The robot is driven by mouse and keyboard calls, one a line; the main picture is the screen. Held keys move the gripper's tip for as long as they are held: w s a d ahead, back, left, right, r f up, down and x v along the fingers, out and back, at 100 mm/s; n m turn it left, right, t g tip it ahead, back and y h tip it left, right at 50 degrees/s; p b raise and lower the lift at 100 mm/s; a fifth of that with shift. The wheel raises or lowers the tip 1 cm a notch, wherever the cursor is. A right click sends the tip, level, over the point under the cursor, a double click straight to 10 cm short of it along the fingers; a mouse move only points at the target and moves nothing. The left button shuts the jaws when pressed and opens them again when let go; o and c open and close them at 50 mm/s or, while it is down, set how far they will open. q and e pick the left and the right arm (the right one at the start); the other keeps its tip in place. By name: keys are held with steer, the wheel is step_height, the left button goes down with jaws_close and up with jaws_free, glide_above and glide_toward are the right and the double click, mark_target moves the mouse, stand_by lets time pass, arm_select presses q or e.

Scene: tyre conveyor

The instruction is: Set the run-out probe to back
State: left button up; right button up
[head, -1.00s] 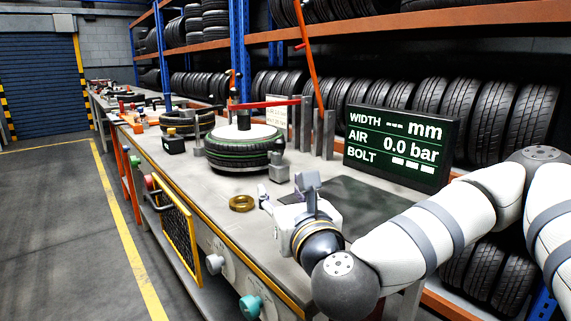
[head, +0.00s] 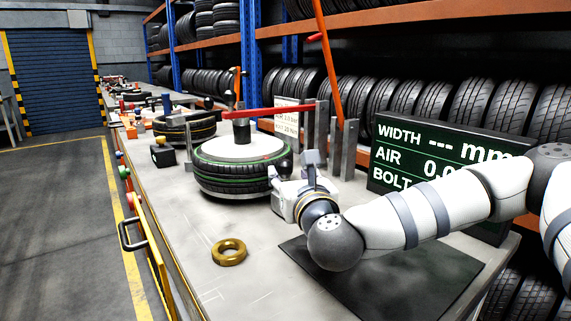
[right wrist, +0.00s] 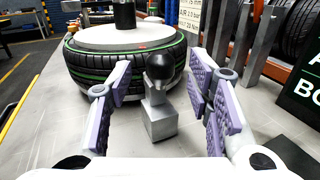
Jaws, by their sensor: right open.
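A grey metal block (right wrist: 160,121) with a short stem and a black ball knob (right wrist: 160,66) stands on the bench in front of the tyre; it looks like the run-out probe's lever, though I see no label on it. My right gripper (right wrist: 162,100) is open, with its purple-grey padded fingers on either side of the block and stem, not visibly touching them. In the head view my right gripper (head: 281,186) is beside the tyre and mostly hides the block. The green-striped tyre (head: 232,178) lies flat under a white disc. My left gripper is out of view.
A brass ring (head: 229,252) lies on the bench, left of a dark mat (head: 400,285). Grey posts (head: 348,150) and a display (head: 385,160) stand behind my arm. A red bar (head: 270,112) crosses above the tyre. The front bench top is mostly clear.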

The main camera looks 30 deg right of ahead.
mark_target(287, 168)
steer(key=x, duration=0.5)
steer(key=shift+w, duration=0.1)
steer(key=shift+c, duration=0.5)
jaws_close()
